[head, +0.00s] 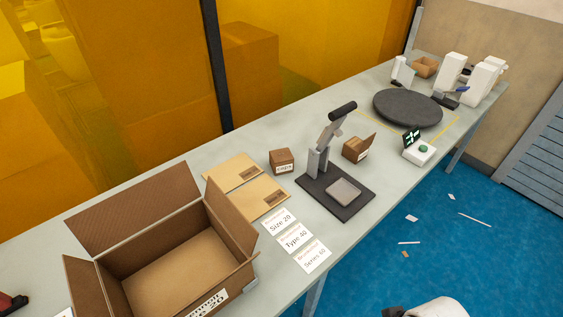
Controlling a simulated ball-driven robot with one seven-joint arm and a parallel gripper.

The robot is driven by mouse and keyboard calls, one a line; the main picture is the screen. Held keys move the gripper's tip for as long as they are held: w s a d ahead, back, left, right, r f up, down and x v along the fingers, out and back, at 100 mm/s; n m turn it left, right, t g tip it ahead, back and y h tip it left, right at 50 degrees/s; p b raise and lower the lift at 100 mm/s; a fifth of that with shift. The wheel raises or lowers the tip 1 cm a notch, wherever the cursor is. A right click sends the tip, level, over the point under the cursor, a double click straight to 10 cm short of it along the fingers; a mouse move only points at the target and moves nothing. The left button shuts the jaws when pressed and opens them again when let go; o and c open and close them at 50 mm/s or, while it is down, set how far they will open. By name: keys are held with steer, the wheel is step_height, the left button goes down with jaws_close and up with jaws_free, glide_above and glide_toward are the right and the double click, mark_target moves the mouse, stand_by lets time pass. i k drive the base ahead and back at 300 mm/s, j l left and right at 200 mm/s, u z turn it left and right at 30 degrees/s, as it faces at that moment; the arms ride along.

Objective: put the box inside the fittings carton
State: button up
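A large open cardboard carton (158,241) stands at the near left of the long table, flaps up, with a bare floor showing inside. A label on its front is partly cut off, so I cannot read whether it is the fittings carton. A small closed brown box (281,160) with a white label sits on the table behind and right of it. A second small box (356,149), with a raised flap, sits right of the grey press-like stand. I cannot tell which small box the task means. My gripper is not in view.
Two flat brown envelopes (233,172) and several printed cards (294,238) lie beside the carton. The press-like stand (333,190) separates the two small boxes. Farther right are a small device (419,151), a dark round turntable (407,107) and white bottle-like items (452,71). Scraps litter the blue floor.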

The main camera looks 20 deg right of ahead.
mark_target(202, 259)
steer(key=i+l+z, duration=0.1)
steer(key=i+z, duration=0.15)
steer(key=i, duration=0.2)
steer(key=i+z, duration=0.25)
steer(key=i, duration=0.15)
steer(key=i+j, duration=0.2)
steer(key=j, duration=0.15)
steer(key=i+j+u, duration=0.15)
steer(key=j, duration=0.2)
steer(key=i+j+z, duration=0.1)
steer(key=j, duration=0.15)
steer(key=i+j+z, duration=0.1)
steer(key=j, duration=0.15)
